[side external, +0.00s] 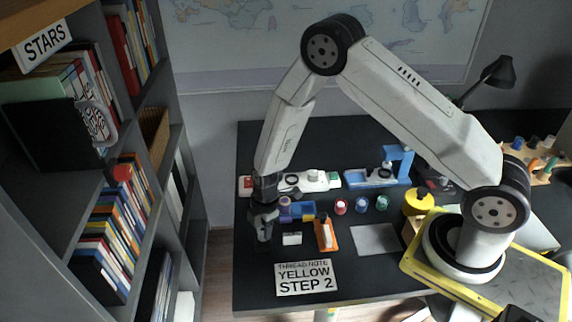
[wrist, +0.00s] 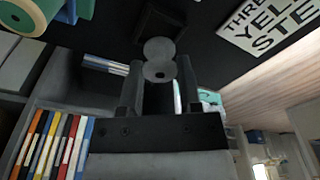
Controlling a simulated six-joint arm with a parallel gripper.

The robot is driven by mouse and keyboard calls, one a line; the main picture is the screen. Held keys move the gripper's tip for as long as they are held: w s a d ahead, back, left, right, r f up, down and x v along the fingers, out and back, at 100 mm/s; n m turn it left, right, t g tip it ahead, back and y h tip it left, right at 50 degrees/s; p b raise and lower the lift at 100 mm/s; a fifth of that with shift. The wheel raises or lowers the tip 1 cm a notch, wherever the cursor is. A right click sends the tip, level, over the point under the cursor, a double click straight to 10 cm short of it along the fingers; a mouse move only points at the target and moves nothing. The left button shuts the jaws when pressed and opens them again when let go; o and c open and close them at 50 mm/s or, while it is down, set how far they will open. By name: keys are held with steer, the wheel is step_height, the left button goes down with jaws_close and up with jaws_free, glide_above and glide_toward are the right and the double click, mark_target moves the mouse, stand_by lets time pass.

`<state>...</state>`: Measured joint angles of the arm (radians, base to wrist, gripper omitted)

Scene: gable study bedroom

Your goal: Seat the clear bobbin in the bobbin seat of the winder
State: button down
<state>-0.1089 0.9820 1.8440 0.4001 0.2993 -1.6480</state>
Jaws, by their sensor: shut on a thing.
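My gripper (side external: 264,236) hangs above the left front part of the black table, pointing down. In the wrist view my gripper (wrist: 160,88) is shut on a small grey, see-through-looking bobbin (wrist: 159,48), whose two round flanges show between the fingertips. The bobbin is too small to make out clearly in the side view. Behind the gripper stand a white device with red ends (side external: 318,181) and a blue device with an upright post (side external: 398,166). I cannot tell for sure which is the winder, and its bobbin seat is not clear.
A blue and yellow holder (side external: 297,211), an orange tray (side external: 326,235) and a white block (side external: 292,239) are just right of the gripper. Several coloured spools (side external: 362,204) stand further right. A note card (side external: 306,277) lies in front. A bookshelf (side external: 130,185) stands at left.

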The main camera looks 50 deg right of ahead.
steer(key=s+d+r, duration=0.1)
steer(key=s+r, duration=0.8)
steer(key=s, duration=0.4)
steer(key=shift+s+d+r, duration=0.3)
steer(key=shift+s+d, duration=0.1)
steer(key=w+d+r, duration=0.1)
steer(key=w+d, duration=0.4)
steer(key=d, duration=0.4)
steer(key=w+d+r, duration=0.1)
steer(key=w+d, duration=0.3)
steer(key=d, duration=0.5)
steer(key=w+d+f, duration=0.1)
steer(key=w+f, duration=0.2)
steer(key=w, duration=0.1)
steer(key=w+d+f, duration=0.1)
steer(key=w+f, duration=0.1)
steer(key=w, duration=0.2)
steer(key=w+d+f, duration=0.1)
steer(key=w+f, duration=0.2)
steer(key=w, duration=0.1)
steer(key=shift+w+d+f, duration=0.25)
steer(key=shift+f, duration=0.05)
steer(key=shift+w+d+f, duration=0.15)
steer(key=shift+w+f, duration=0.25)
steer(key=shift+f, duration=0.05)
